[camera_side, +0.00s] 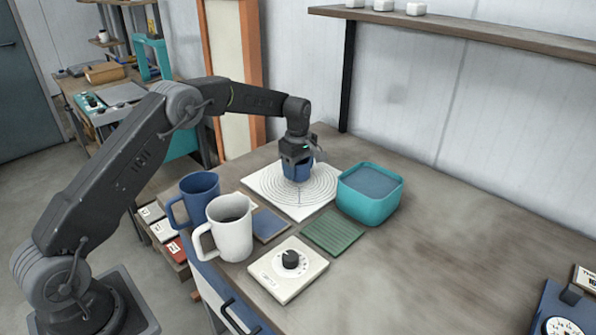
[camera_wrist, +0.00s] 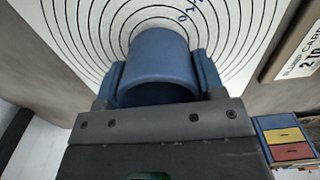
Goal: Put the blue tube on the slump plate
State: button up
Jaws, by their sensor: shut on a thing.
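The blue tube (camera_side: 297,171) is upright at the middle of the white slump plate (camera_side: 262,187), which is marked with black rings. My gripper (camera_side: 297,160) is above the plate with its jaws shut on the tube. In the wrist view the tube (camera_wrist: 160,62) sits between the two fingers (camera_wrist: 158,80), over the rings of the plate (camera_wrist: 235,22). I cannot tell whether the tube's lower end touches the plate or is just above it.
A teal container (camera_side: 368,199) stands right of the plate. A blue jug (camera_side: 199,193) and a white jug (camera_side: 231,232) stand at the left front. A green ribbed mat (camera_side: 333,231) and a dial box (camera_side: 287,275) lie in front. The table's right side is mostly clear.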

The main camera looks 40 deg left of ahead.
jog(key=shift+f, duration=0.65)
jog(key=shift+f, duration=0.1)
jog(key=o, duration=0.9)
